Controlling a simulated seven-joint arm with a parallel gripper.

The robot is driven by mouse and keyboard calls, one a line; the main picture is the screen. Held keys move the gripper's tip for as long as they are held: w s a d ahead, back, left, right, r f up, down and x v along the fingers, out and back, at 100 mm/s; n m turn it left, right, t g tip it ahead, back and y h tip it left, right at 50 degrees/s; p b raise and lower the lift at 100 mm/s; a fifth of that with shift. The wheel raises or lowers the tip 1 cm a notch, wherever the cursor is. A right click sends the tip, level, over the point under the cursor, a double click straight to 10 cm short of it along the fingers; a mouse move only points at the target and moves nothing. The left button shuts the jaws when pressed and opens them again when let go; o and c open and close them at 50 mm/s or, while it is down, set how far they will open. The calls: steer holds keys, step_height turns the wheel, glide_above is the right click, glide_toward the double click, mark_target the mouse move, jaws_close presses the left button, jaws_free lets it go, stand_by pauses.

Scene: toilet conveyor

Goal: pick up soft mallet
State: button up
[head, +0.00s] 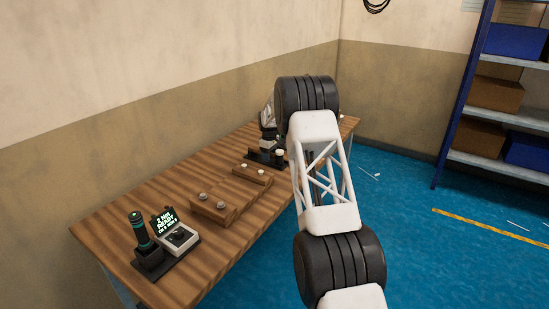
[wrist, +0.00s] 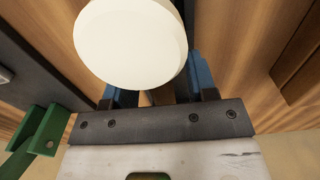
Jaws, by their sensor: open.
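A large white round face, which looks like the soft mallet's head (wrist: 130,42), fills the upper middle of the wrist view, close to the camera. A shaft seems to run below it, between the blue fingers of my gripper (wrist: 160,93). The fingers stand apart on either side, and their tips are partly hidden by the white head. I cannot tell whether they touch the shaft. In the head view, a small white-topped piece (head: 279,153) beside a dark stand (head: 262,157) may be the mallet. My arm hides much of that area.
The wooden bench (head: 190,178) runs along the wall. Wooden blocks (head: 213,209) with metal pieces, a lit display unit (head: 176,238) and a dark green-banded tool (head: 140,232) stand nearer. A green bracket (wrist: 45,135) shows at lower left in the wrist view.

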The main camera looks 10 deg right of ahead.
steer(key=shift+f, duration=0.3)
stand_by(0.4)
jaws_close()
